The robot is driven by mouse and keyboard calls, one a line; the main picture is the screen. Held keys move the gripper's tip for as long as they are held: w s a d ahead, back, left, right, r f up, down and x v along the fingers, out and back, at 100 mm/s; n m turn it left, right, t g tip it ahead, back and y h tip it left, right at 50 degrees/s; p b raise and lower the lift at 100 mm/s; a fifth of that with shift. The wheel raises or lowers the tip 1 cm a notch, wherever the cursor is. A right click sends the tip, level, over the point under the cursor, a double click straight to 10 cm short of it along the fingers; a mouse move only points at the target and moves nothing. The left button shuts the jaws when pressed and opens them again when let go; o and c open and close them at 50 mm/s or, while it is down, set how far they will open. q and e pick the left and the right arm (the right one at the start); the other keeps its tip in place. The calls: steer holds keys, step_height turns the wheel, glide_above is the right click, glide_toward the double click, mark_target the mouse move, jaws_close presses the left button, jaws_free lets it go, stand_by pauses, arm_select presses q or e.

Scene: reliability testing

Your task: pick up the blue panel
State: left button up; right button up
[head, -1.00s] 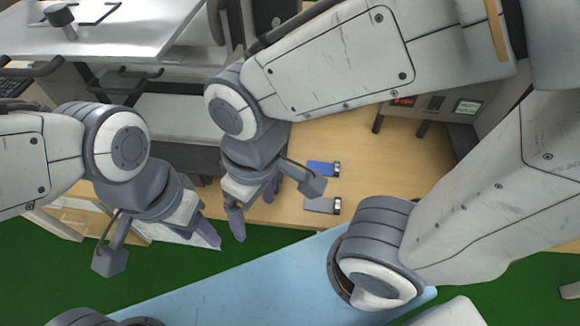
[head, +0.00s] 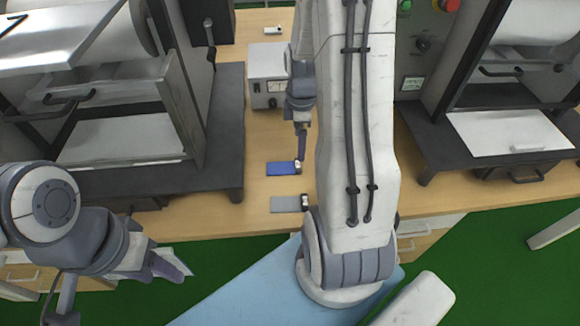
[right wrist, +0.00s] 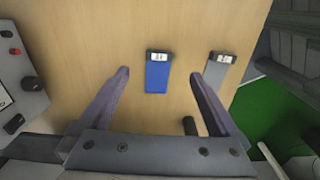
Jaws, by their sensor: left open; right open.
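The blue panel (head: 281,169) lies flat on the wooden table, with a small black-and-silver piece at one end. In the right wrist view the blue panel (right wrist: 157,78) shows between the two spread fingers of my right gripper (right wrist: 160,74), apart from both. My right gripper (head: 301,148) is open and empty, just behind and above the panel's right end in the head view. My left gripper (head: 170,266) is open and empty at the lower left, off the table's front edge.
A similar grey panel (head: 286,204) lies in front of the blue one, near the table (head: 225,220) edge. A white meter box (head: 264,77) stands behind. Dark-based machines flank the table on the left (head: 130,135) and right (head: 510,130).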

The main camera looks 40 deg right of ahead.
mark_target(298, 164)
step_height(298, 164, down, 9)
steer(key=shift+a+f, duration=0.1)
steer(key=c, duration=1.4)
steer(key=shift+c, duration=0.2)
steer(key=shift+r, duration=0.2)
steer(key=shift+r, duration=0.55)
step_height(298, 164, up, 3)
steer(key=shift+w, duration=0.1)
steer(key=s+r, duration=0.6)
steer(key=s, duration=0.6)
steer(key=shift+a+r, duration=0.2)
steer(key=shift+r, duration=0.15)
